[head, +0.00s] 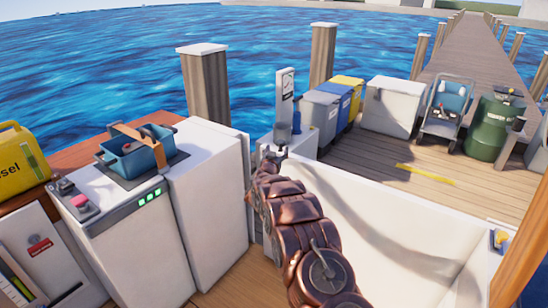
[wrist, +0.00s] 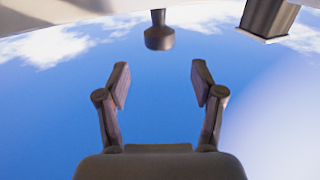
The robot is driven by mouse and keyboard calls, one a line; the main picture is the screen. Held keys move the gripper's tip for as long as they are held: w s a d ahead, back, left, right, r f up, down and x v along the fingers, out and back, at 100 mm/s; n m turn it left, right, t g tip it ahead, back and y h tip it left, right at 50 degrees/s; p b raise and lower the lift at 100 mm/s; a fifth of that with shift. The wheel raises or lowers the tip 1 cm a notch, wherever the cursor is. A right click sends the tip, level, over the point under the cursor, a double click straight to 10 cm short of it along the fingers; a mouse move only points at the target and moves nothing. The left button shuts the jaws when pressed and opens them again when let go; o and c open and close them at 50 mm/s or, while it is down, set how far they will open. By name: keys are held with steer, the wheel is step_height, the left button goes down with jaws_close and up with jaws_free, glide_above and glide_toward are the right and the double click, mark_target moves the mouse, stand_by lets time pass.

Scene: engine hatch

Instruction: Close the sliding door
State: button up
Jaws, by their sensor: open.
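No part in view can be told for certain as the sliding door. A tall white cabinet block (head: 212,205) stands left of my arm, with a narrow upright edge and gap along its right side. A low white panel (head: 390,225) runs to the right behind my arm. My gripper (head: 273,155) is near the top corner between them, small and partly hidden by my own arm. In the wrist view my gripper (wrist: 160,85) is open with nothing between its fingers. A dark knob-like thing (wrist: 159,38) shows beyond the fingertips; I cannot tell what it is.
A white console (head: 110,215) with a blue basket (head: 137,155) stands at left, beside a yellow can (head: 22,160). A gauge post (head: 285,100) rises behind my gripper. Coloured bins (head: 340,100), a cart (head: 445,110) and a green barrel (head: 492,125) stand on the dock.

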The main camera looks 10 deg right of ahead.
steer(key=shift+v, duration=1.9)
